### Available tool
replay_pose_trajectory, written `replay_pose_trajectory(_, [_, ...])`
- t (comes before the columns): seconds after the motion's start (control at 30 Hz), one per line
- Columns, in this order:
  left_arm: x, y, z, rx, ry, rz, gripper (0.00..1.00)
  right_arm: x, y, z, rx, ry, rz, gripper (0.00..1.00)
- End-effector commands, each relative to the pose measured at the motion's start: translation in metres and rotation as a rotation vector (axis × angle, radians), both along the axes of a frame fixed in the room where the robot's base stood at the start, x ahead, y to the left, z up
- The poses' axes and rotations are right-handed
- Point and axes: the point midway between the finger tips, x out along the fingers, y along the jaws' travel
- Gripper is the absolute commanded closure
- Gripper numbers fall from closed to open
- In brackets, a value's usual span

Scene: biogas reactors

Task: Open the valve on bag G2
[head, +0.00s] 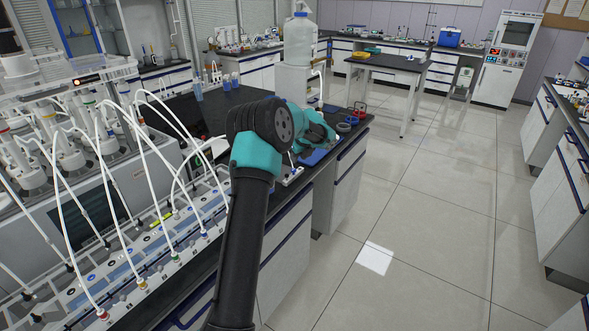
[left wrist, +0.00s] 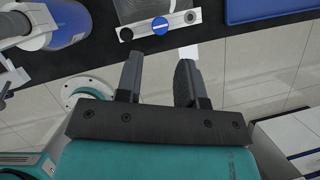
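A round blue valve knob (left wrist: 160,25) sits on a white strip (left wrist: 184,18) at the edge of a grey bag (left wrist: 150,8) in the left wrist view. No label reading G2 is legible there. My left gripper (left wrist: 160,60) is open and empty, its two dark fingers apart and pointing towards the strip. The knob lies beyond the fingertips, between their lines, and no contact shows. In the head view my teal left wrist and black arm cover much of the bench end, and the fingers cannot be made out. My right gripper is in neither view.
A blue tray (left wrist: 270,10) lies right of the bag, and a blue-and-white cylindrical vessel (left wrist: 65,22) stands left. A row of tubed reactors (head: 130,265) fills the left. Floor to the right is clear.

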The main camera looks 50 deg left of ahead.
Motion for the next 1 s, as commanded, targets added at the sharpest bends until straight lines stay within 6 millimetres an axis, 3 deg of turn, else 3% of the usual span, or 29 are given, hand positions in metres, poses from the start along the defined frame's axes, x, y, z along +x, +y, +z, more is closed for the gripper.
replay_pose_trajectory(0.2, [0.002,0.015,-0.036,-0.001,0.003,0.001,0.65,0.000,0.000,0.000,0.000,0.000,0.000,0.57])
replay_pose_trajectory(0.43, [0.004,0.027,-0.065,-0.001,0.002,0.001,0.65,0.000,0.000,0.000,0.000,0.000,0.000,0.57])
replay_pose_trajectory(0.87, [0.005,0.030,-0.074,0.000,-0.001,0.000,0.65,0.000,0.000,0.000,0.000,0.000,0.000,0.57])
replay_pose_trajectory(1.0, [0.005,0.030,-0.074,0.000,0.000,0.000,0.77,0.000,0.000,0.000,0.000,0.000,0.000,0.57])
